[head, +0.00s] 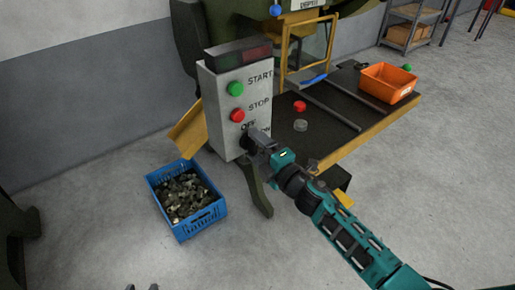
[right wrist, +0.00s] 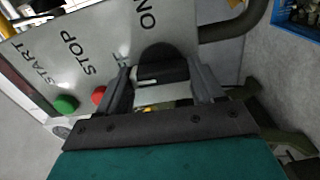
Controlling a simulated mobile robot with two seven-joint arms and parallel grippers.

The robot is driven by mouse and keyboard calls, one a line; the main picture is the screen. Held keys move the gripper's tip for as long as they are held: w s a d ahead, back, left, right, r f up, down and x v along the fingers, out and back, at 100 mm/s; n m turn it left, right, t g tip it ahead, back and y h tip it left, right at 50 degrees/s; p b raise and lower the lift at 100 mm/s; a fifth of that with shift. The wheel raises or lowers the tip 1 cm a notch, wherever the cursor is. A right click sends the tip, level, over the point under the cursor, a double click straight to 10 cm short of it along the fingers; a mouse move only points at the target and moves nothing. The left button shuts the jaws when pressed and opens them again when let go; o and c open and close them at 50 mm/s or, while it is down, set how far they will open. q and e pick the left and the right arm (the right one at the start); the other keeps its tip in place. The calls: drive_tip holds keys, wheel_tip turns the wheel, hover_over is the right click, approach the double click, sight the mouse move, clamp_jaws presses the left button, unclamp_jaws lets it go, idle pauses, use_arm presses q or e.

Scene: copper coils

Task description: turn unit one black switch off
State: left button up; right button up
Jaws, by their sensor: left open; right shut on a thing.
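The black switch (right wrist: 158,56) is a round black knob with a raised bar, below the OFF and ON labels on a grey control box (head: 222,118). In the head view my right gripper (head: 260,142) is at the box's front and hides most of the switch. In the right wrist view its fingers (right wrist: 163,83) stand on both sides of the knob's bar, shut on it. The OFF label is partly hidden, so I cannot tell the switch's exact setting. My left gripper (head: 142,287) shows only its fingertips at the bottom edge, apart and empty.
A green START button (head: 236,88) and a red STOP button (head: 237,115) sit above the switch. A blue crate (head: 188,229) of dark pieces stands on the floor. A dark table with an orange bin (head: 388,84) is at the right.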

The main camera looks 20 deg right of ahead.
drive_tip(key=shift+n, duration=0.4)
drive_tip(key=o, duration=1)
drive_tip(key=shift+o, duration=0.2)
drive_tip(key=shift+s, duration=0.1)
drive_tip(key=v, duration=1.2)
drive_tip(key=shift+s+d, duration=0.2)
drive_tip(key=shift+s, duration=0.15)
